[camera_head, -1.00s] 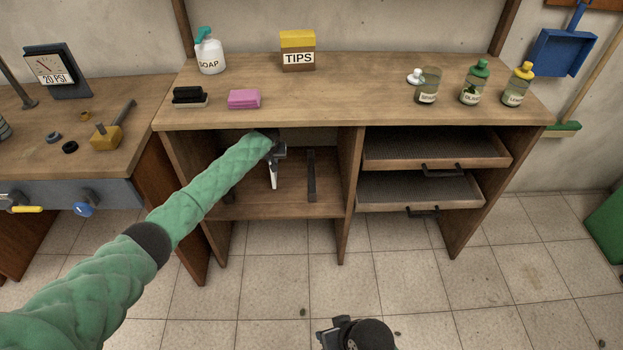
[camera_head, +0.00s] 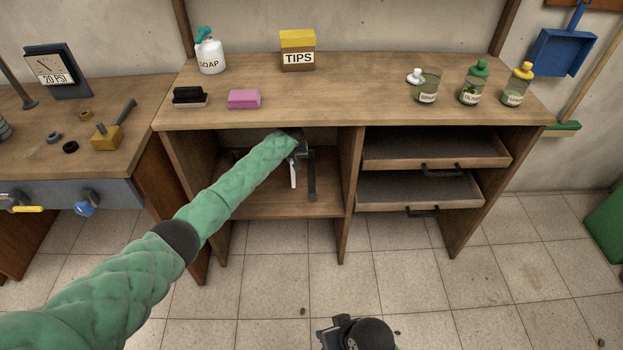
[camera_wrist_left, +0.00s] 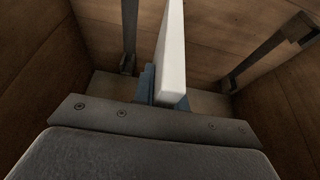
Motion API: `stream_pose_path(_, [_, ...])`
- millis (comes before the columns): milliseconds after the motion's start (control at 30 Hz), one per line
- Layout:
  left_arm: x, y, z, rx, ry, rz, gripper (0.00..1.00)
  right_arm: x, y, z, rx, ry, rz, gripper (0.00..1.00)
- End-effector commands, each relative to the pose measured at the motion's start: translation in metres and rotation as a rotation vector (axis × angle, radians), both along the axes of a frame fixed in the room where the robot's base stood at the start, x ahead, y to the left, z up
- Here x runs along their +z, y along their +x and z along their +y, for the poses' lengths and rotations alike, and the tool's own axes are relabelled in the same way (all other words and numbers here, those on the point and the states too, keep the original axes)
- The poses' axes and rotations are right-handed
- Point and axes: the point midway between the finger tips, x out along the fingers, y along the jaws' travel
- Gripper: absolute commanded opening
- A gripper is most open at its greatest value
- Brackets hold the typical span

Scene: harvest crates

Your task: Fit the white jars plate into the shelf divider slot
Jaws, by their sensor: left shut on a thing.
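My left gripper (camera_head: 299,150) is inside the open left compartment of the bench. It is shut on the white jars plate (camera_head: 293,174), which shows as a thin upright white strip. In the left wrist view the plate (camera_wrist_left: 172,55) is held edge-on between the blue-grey fingers (camera_wrist_left: 147,85). A dark slotted rail (camera_head: 312,182) lies on the compartment floor just right of the plate. Two dark rails show in the wrist view, one left (camera_wrist_left: 129,35) and one right (camera_wrist_left: 268,47) of the plate. Whether the plate touches a rail cannot be told. My right gripper (camera_head: 343,333) is at the bottom edge, its fingers unclear.
The wooden benchtop (camera_head: 340,95) is just above my left gripper, and a vertical divider panel (camera_head: 348,200) stands to its right. Two drawers (camera_head: 425,190) stand partly pulled out beyond it. Soap, a tips box and several jars stand on top.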

Motion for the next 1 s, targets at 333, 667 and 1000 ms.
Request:
stream_pose_path(333, [0.001, 0.0, -0.028, -0.001, -0.001, -0.002, 0.0, -0.001, 0.0, 0.0, 0.0, 0.0, 0.0, 0.36])
stream_pose_path(667, [0.001, -0.001, -0.052, -0.001, -0.001, -0.003, 0.0, -0.004, 0.0, 0.0, 0.0, 0.0, 0.0, 0.36])
stream_pose_path(1000, [0.002, -0.002, -0.073, 0.0, -0.001, -0.003, 0.0, -0.006, 0.0, 0.0, 0.0, 0.0, 0.0, 0.36])
